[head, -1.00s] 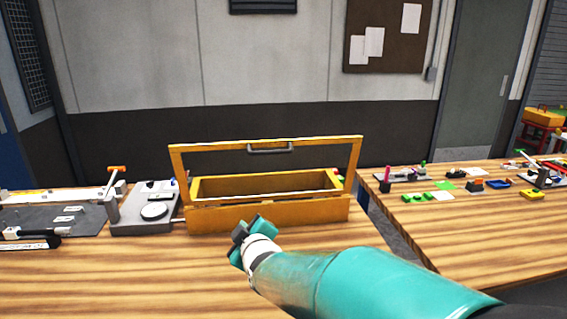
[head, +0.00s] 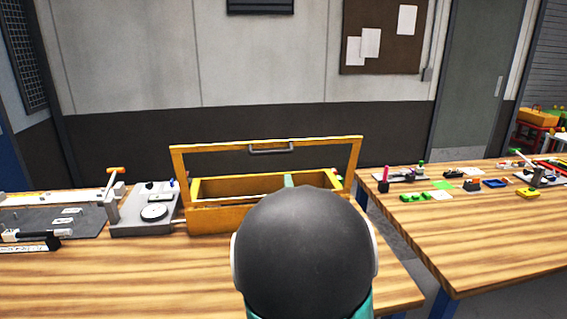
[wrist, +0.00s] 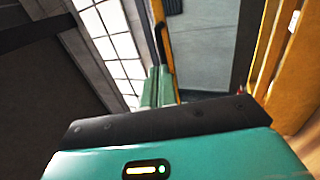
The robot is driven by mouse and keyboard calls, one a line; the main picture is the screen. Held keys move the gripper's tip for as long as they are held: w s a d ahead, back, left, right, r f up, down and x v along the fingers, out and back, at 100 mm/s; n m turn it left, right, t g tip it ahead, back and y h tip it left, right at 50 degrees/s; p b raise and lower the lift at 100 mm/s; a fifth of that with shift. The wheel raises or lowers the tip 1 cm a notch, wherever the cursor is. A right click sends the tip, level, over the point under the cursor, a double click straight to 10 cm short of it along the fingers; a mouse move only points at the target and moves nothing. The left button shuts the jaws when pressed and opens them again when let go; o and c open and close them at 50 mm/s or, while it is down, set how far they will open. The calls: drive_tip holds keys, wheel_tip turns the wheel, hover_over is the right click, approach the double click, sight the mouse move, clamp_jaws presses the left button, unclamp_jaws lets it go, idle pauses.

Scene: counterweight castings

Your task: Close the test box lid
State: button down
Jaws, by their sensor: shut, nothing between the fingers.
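The test box (head: 220,219) is a yellow-orange open box on the wooden table in the head view. Its lid (head: 178,165) is a yellow frame with a see-through middle, standing upright at the box's back. A grey handle (head: 270,148) sits on the lid's top bar. My gripper (head: 289,180) shows only as a teal tip in line with the box opening. My arm hides the rest of it and the box's front right. In the wrist view, the teal fingers (wrist: 157,88) are together and empty, close to the lid's edge bar (wrist: 168,60). Contact cannot be told.
A grey device with a round dial (head: 154,212) stands just left of the box. A dark mat (head: 60,220) with tools lies farther left. A second table (head: 470,240) with small coloured parts stands right, across a gap. The front left tabletop is clear.

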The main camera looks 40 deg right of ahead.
sight(282, 153)
drive_tip(key=x, duration=0.8)
drive_tip(key=shift+w+r, duration=0.1)
